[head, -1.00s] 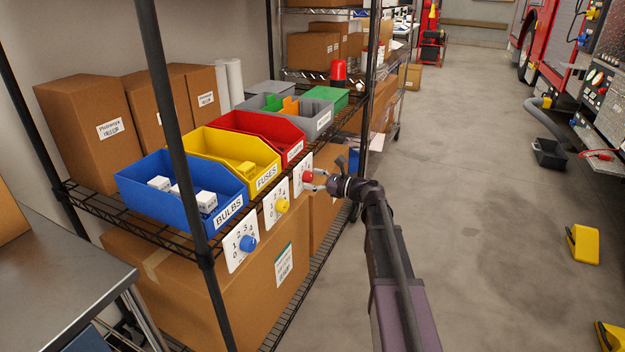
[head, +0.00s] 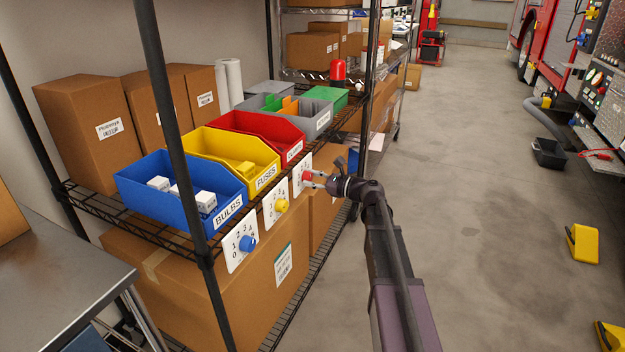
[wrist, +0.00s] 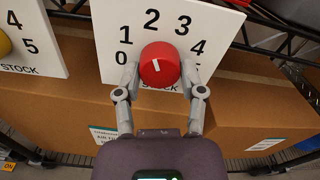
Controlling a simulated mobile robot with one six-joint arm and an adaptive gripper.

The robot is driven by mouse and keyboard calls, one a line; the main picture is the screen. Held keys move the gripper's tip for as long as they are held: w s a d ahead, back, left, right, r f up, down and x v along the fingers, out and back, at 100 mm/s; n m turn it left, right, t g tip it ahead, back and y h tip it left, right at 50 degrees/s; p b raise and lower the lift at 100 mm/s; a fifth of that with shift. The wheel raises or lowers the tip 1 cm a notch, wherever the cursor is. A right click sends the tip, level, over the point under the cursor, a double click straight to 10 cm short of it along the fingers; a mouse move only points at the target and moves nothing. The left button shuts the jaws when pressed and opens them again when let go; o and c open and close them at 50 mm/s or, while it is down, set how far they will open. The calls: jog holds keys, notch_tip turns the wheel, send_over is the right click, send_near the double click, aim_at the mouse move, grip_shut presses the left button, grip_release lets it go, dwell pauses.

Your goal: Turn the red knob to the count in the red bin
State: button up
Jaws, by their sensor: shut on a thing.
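The red knob (head: 306,176) sits on a white number card at the shelf's front edge. In the wrist view the red knob (wrist: 160,64) is ringed by the numbers 0 to 5 on its card (wrist: 110,15). A short white mark shows on its face, roughly upright and leaning a little; I cannot tell exactly which number it points at. My gripper (wrist: 160,75) is shut on the knob, one finger on each side; it also shows in the head view (head: 312,180). The red bin (head: 288,133) stands behind the card. Its visible inside looks empty, but its lower floor is hidden.
The yellow bin (head: 225,150) and blue bin (head: 150,185) stand to the left, with a yellow knob (head: 282,205) and blue knob (head: 247,243) on their cards. A grey bin (head: 318,122) stands behind. A shelf post (head: 172,110) is at left.

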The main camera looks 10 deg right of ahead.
jog(key=n, duration=0.7)
jog(key=shift+w, duration=0.1)
dwell(0.5)
jog(key=o, duration=1.2)
jog(key=shift+a, duration=0.1)
jog(key=shift+c, duration=0.2)
jog(key=shift+d, duration=0.2)
jog(key=v, duration=1.2)
jog(key=shift+a, duration=0.15)
